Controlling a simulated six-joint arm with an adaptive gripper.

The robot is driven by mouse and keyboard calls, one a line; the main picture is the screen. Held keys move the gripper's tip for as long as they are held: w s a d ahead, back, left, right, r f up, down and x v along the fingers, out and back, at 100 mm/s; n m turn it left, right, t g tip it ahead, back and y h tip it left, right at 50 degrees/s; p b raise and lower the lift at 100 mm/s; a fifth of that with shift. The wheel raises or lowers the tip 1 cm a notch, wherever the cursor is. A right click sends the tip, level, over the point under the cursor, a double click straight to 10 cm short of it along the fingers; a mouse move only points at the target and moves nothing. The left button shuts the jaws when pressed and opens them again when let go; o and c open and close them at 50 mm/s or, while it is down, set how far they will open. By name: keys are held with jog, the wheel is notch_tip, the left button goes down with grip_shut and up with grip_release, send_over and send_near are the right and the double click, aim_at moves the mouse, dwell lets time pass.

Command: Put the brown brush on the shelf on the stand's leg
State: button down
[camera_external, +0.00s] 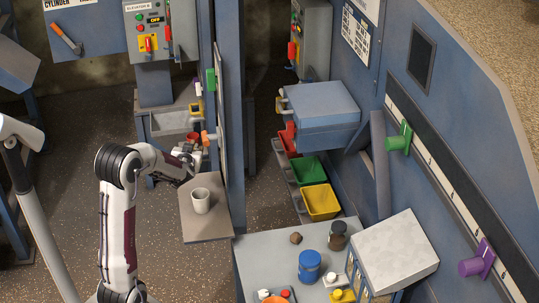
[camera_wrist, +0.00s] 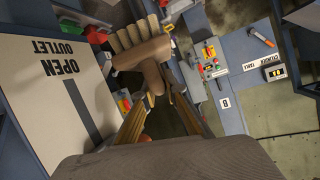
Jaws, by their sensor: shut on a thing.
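The brown brush (camera_wrist: 142,55) is between the fingertips of my gripper (camera_wrist: 156,92) in the wrist view. Its pale bristles (camera_wrist: 130,36) point away from the gripper. In the external view my gripper (camera_external: 190,153) is near a blue stand, and the brush is too small or hidden to make out. The stand's leg (camera_external: 153,87) rises under a grey control box. A grey shelf (camera_external: 170,124) is fixed to the leg, just beyond my gripper in the picture. The gripper looks apart from the shelf, though the depth is hard to judge.
A white cup (camera_external: 201,201) stands on a small brown ledge (camera_external: 190,228) below my gripper. Red, green and yellow bins (camera_external: 321,202) stand farther right.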

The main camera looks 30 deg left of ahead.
jog(key=w+f, duration=0.1)
jog(key=w+a+f+n+g+y, duration=0.1)
jog(key=f, duration=0.1)
jog(key=w+a+f+n, duration=0.1)
jog(key=f, duration=0.1)
jog(key=shift+w+a+y, duration=0.15)
jog(key=shift+w+y, duration=0.15)
jog(key=shift+y, duration=0.1)
jog(key=shift+w+a+f+n+g+y, duration=0.1)
jog(key=shift+w+f+n+g+y, duration=0.1)
jog(key=shift+f, duration=0.25)
jog(key=shift+w+a+f+n+g+y, duration=0.1)
jog(key=shift+a+f+n+g, duration=0.1)
jog(key=shift+f, duration=0.25)
jog(key=shift+w+a+f+n+g+y, duration=0.1)
jog(key=shift+w+f+g, duration=0.1)
jog(key=shift+f, duration=0.25)
notch_tip(320, 180, down, 6)
jog(key=shift+f, duration=0.15)
jog(key=shift+f, duration=1.85)
jog(key=shift+f, duration=0.15)
jog(key=c, duration=2)
grip_release()
jog(key=shift+c, duration=0.2)
